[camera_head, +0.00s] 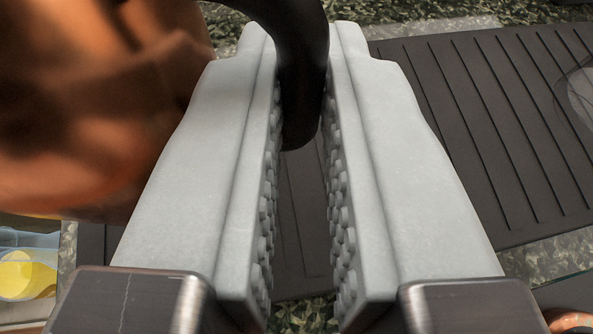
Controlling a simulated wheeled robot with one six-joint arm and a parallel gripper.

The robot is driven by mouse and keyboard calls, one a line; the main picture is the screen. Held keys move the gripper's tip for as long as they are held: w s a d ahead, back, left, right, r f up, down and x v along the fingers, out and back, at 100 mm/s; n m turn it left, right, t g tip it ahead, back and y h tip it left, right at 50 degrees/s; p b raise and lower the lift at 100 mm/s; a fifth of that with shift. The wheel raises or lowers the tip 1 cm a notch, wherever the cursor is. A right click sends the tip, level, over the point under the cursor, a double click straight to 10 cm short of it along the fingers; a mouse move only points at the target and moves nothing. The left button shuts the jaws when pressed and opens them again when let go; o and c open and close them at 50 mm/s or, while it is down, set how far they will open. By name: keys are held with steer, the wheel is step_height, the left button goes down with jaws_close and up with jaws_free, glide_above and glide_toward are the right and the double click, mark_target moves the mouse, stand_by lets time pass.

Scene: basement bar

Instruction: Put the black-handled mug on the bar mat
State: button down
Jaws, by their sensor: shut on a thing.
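My gripper (302,85) is shut on the black handle (301,50) of a copper-coloured mug. The handle is pinched between the two pale, studded finger pads near their tips. The mug's copper body (90,110) fills the upper left, close to the camera and blurred, to the left of the fingers. Its rim and base are cut off or unclear. The dark ribbed bar mat (490,130) lies below and behind the gripper, stretching to the right. Part of the mat shows between the fingers. I cannot tell the mug's height above it.
A speckled dark green counter (545,258) surrounds the mat. A clear rounded thing (580,95) shows at the right edge over the mat. A glass-like thing with yellow in it (22,272) is at the lower left. A copper-coloured curve (572,320) shows at the lower right corner.

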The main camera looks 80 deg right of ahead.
steer(key=shift+f, duration=2.1)
steer(key=c, duration=1.5)
jaws_free()
steer(key=shift+f, duration=0.1)
steer(key=shift+c, duration=0.2)
steer(key=v, duration=1.2)
